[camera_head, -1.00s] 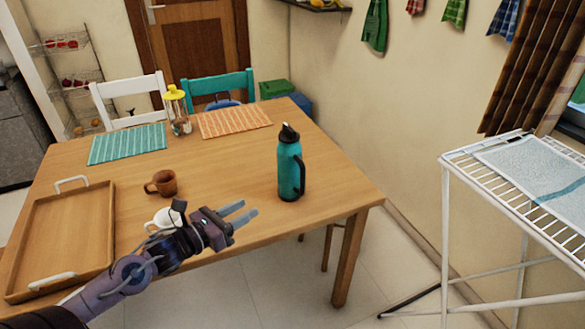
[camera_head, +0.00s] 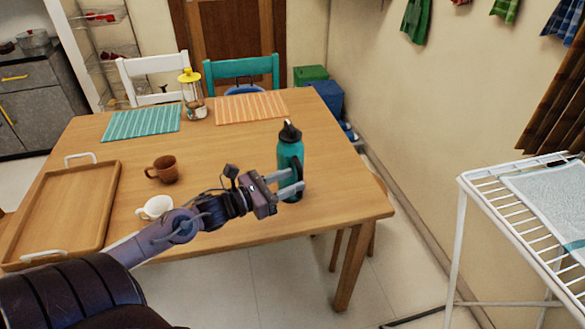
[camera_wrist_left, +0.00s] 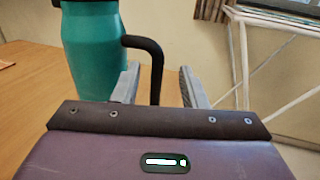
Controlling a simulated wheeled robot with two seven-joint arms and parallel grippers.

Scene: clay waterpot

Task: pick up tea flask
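The tea flask (camera_head: 291,153) is teal with a black lid and stands upright near the right end of the wooden table. My left gripper (camera_head: 291,183) is in front of its lower part in the head view. In the left wrist view the flask (camera_wrist_left: 93,48) is at the upper left, its black handle (camera_wrist_left: 156,68) to the right of its body. The fingers of my left gripper (camera_wrist_left: 158,88) are apart, and the handle shows in the gap between them. No grip on the handle is visible. My right gripper is out of view.
The table (camera_head: 245,150) also holds a brown cup (camera_head: 163,169), a white cup (camera_head: 155,208), a wooden tray (camera_head: 65,205), a yellow-topped jar (camera_head: 192,95) and two placemats. A white drying rack (camera_head: 490,205) stands at the right.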

